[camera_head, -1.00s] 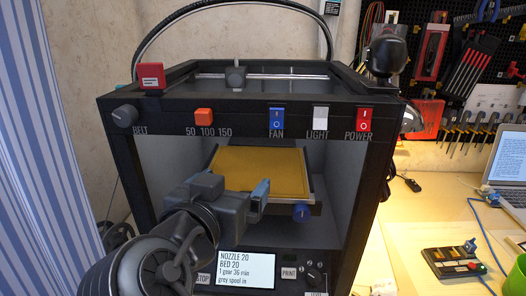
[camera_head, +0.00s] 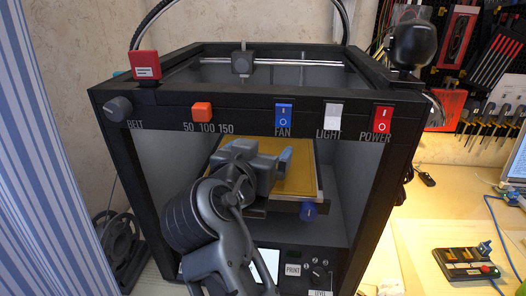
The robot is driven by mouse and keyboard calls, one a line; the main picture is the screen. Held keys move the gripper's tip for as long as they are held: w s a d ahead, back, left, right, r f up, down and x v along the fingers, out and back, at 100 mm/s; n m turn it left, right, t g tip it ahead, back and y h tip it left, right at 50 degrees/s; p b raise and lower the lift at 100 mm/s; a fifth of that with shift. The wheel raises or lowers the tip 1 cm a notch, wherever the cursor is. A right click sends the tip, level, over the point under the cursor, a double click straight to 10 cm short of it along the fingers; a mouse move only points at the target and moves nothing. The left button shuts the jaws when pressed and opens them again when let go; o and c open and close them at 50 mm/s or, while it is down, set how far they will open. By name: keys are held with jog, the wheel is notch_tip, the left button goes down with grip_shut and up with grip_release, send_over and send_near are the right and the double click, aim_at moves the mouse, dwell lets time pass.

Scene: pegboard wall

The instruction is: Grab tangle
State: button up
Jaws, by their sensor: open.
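I cannot make out a tangle in this view. My gripper (camera_head: 272,163) is grey-blue and open, in the front opening of the black 3D printer (camera_head: 375,215). It is in front of and over the yellow print bed (camera_head: 303,178), hiding the bed's left and middle part. I see nothing between the fingers. Whether the gripper touches the bed, I cannot tell. My arm hides part of the printer's lower front.
The printer's front bar carries a red power switch (camera_head: 382,119), a blue fan switch (camera_head: 283,115) and an orange slider (camera_head: 202,111). A blue knob (camera_head: 308,211) sits below the bed. A dark spool (camera_head: 120,240) stands at left, beside a striped curtain (camera_head: 40,150).

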jog(key=shift+w, duration=0.2)
jog(key=shift+c, duration=0.4)
jog(key=shift+f, duration=0.1)
jog(key=c, duration=1.1)
